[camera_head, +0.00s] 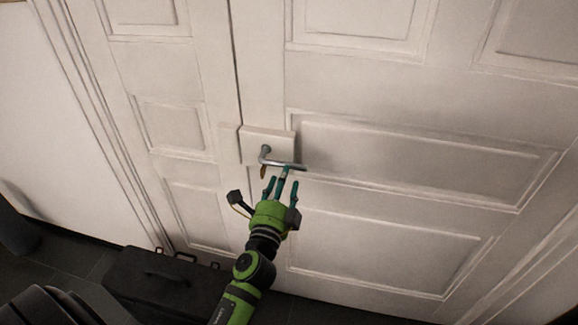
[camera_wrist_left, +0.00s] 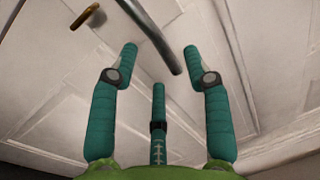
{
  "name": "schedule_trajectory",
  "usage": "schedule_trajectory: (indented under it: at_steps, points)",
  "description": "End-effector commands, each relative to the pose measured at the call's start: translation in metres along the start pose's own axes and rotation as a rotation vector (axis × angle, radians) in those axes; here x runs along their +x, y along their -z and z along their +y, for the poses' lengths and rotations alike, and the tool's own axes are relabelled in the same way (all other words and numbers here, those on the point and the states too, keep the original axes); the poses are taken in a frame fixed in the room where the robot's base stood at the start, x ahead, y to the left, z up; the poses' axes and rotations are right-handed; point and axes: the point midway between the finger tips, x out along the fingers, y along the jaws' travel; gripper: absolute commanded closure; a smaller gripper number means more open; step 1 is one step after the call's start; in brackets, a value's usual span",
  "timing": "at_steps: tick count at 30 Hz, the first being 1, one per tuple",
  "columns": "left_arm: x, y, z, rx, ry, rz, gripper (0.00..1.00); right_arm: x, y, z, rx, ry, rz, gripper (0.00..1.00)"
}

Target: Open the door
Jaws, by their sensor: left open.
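A white panelled door (camera_head: 410,125) fills much of the head view. Its metal lever handle (camera_head: 285,164) sticks out to the right from a lock plate (camera_head: 258,146) near the door's left edge. My left gripper (camera_head: 281,185) is just below the lever, its fingers pointing up at it. In the left wrist view the handle (camera_wrist_left: 152,38) runs between the spread teal fingers (camera_wrist_left: 160,62), near their tips. The fingers are open, and I cannot tell whether any touches the lever. A brass key (camera_wrist_left: 87,16) shows left of the handle, below the lever's pivot. My right gripper is not in view.
A narrower panelled leaf (camera_head: 175,110) stands left of the door seam. A dark case (camera_head: 160,277) lies on the dark floor (camera_head: 60,250) at the lower left. The door face right of my gripper is clear.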

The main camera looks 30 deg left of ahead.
Motion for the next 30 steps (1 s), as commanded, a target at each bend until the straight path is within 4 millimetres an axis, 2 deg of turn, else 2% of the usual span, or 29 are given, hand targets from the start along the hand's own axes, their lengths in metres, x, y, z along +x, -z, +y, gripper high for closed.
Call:
schedule_trajectory:
  at_steps: [3,9,13,21,23,24,25,30]
  points:
    - [0.021,0.000,-0.002,-0.001,0.001,0.001,0.51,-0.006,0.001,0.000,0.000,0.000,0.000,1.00]
    - [0.047,0.000,-0.001,-0.003,0.000,0.001,0.51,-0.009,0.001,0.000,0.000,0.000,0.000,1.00]
    - [0.055,0.000,0.000,-0.004,-0.001,0.001,0.51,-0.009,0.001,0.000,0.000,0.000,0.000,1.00]
    - [0.056,0.000,0.001,-0.005,-0.002,0.001,0.51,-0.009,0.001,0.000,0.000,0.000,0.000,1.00]
    - [0.056,0.000,0.001,-0.005,-0.002,0.001,0.75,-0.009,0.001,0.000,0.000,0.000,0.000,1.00]
    - [0.056,0.000,0.001,-0.005,-0.002,0.001,0.91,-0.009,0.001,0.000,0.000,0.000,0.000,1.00]
    - [0.056,0.000,0.001,-0.005,-0.002,0.002,1.00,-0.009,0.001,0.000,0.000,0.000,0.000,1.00]
    - [0.056,0.000,0.000,-0.004,-0.001,0.002,1.00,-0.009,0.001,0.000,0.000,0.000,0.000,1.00]
